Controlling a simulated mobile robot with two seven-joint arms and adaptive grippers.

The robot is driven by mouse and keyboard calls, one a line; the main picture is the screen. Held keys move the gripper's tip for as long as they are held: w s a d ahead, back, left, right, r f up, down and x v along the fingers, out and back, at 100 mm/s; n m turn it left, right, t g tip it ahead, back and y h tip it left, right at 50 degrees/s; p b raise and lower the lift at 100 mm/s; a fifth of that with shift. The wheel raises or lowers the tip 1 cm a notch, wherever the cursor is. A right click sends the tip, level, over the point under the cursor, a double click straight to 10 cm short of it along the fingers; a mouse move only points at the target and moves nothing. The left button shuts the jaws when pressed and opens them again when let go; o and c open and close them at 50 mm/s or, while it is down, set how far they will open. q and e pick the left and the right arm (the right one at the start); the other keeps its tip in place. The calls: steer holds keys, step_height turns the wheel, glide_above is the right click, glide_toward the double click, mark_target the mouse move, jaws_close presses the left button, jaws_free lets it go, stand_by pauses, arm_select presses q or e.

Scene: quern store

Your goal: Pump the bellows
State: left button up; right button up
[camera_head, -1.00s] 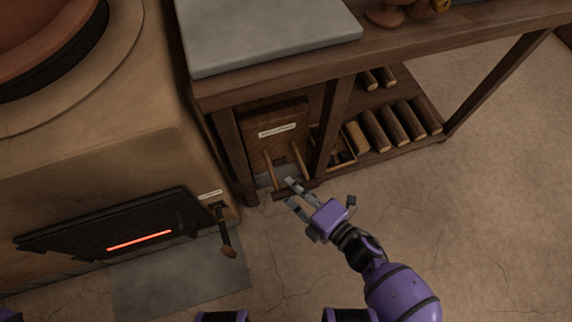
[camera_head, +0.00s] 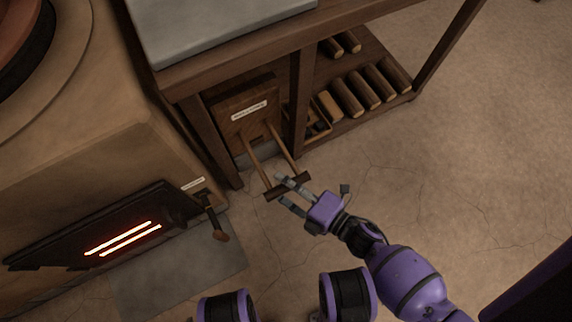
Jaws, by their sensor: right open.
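The bellows is a wooden box (camera_head: 235,122) with a pale label, set low under the worktable. Two thin rods run out from its front to a dark wooden crossbar handle (camera_head: 271,193). The handle stands well out from the box, over the floor. My right gripper (camera_head: 284,190) is open at the crossbar, with one finger on each side of it; I cannot tell whether the fingers touch it. Part of the bar is hidden by the fingers. My left gripper is not in view.
A clay furnace (camera_head: 95,150) stands at the left. Its dark door (camera_head: 60,243) shows two glowing slots, and a lever (camera_head: 214,222) sticks out beside it. A grey slab (camera_head: 210,30) tops the table. Logs (camera_head: 347,98) lie on the lower shelf. The floor at right is clear.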

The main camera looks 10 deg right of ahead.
steer(key=shift+s+d, duration=0.15)
steer(key=v, duration=1.1)
steer(key=shift+s+d, duration=0.2)
steer(key=shift+s, duration=0.05)
